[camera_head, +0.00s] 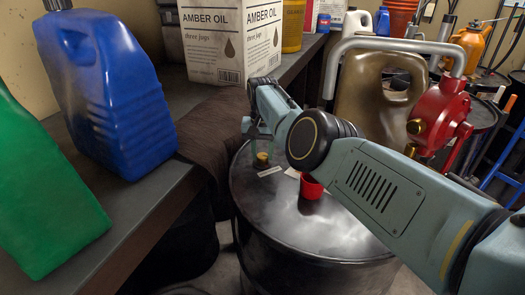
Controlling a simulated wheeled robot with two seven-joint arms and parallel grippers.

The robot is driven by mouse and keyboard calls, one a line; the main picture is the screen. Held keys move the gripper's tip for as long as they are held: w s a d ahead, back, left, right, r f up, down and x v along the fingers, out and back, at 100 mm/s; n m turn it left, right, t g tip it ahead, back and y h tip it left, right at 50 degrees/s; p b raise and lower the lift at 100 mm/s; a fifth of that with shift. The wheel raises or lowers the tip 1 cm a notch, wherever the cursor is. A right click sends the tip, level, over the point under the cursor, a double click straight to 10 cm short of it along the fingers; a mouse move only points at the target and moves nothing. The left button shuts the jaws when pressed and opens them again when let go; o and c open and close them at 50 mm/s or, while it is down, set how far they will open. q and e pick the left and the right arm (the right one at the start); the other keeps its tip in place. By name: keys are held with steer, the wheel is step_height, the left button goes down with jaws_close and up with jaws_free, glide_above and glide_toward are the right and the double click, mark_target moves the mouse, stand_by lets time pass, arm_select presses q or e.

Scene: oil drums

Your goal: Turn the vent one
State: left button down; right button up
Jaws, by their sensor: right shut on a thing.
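A black oil drum (285,225) stands in the middle, its top facing up. A small brass-yellow vent (262,158) shows on the far left part of the drum top, beside a pale label. My right arm reaches in from the right across the drum. My right gripper (257,142) is at the vent, pointing down, and is shut on it. The wrist and fingers hide part of the vent and of the grip. A red cap-like piece (311,187) sits on the drum top, partly behind my arm. My left gripper is not in view.
A shelf on the left holds a blue jug (105,90), a green jug (45,200) and an amber oil box (232,42). A tan jug (365,95) and red pump (440,115) with a grey pipe stand behind my right arm.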

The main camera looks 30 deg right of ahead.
steer(key=m, duration=0.4)
steer(key=shift+m, duration=0.3)
steer(key=shift+d+r+m, duration=0.1)
steer(key=shift+m, duration=1.9)
steer(key=o, duration=1)
steer(key=shift+c, duration=0.2)
